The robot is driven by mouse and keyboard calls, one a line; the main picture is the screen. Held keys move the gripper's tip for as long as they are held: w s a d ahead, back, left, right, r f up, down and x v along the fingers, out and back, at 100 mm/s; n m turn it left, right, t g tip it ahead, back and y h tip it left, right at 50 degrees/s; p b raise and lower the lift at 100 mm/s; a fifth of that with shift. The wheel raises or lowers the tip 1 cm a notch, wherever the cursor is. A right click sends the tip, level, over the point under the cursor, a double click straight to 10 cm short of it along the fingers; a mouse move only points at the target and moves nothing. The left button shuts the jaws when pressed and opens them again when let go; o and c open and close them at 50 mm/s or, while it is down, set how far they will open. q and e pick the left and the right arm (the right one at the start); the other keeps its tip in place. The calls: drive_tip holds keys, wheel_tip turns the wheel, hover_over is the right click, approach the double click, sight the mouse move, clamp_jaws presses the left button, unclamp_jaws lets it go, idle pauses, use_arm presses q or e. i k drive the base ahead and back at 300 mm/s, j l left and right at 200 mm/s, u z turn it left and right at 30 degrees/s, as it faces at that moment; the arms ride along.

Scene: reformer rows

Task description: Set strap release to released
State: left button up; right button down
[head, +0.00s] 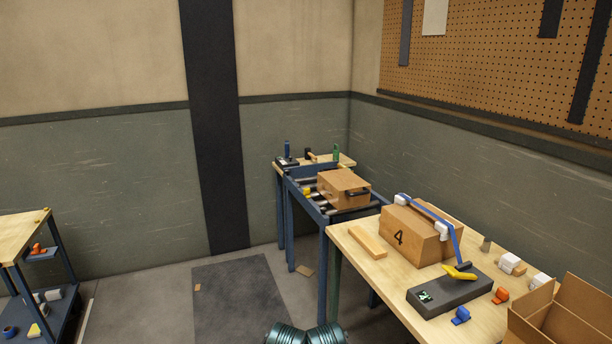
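A dark grey device (450,291) lies on the wooden workbench at right, with a green symbol plate on its front left. A yellow lever (461,272) sits on its far edge, lying low and slightly tilted. White corner pieces sit under the strap at the box's edges. Neither of my grippers shows; only teal ribbed parts of mine appear at the bottom centre.
On the workbench (380,290) are a wooden block (368,241), blue (461,316) and orange (501,295) clips, and an open carton (565,312). A blue roller stand (325,213) holding a brown case (344,188) stands behind. The floor with a dark mat (238,300) is mostly clear.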

sight(502, 293)
drive_tip(key=z, duration=1.35)
drive_tip(key=i+j+u, duration=0.2)
drive_tip(key=i+j, duration=0.4)
drive_tip(key=i, duration=0.15)
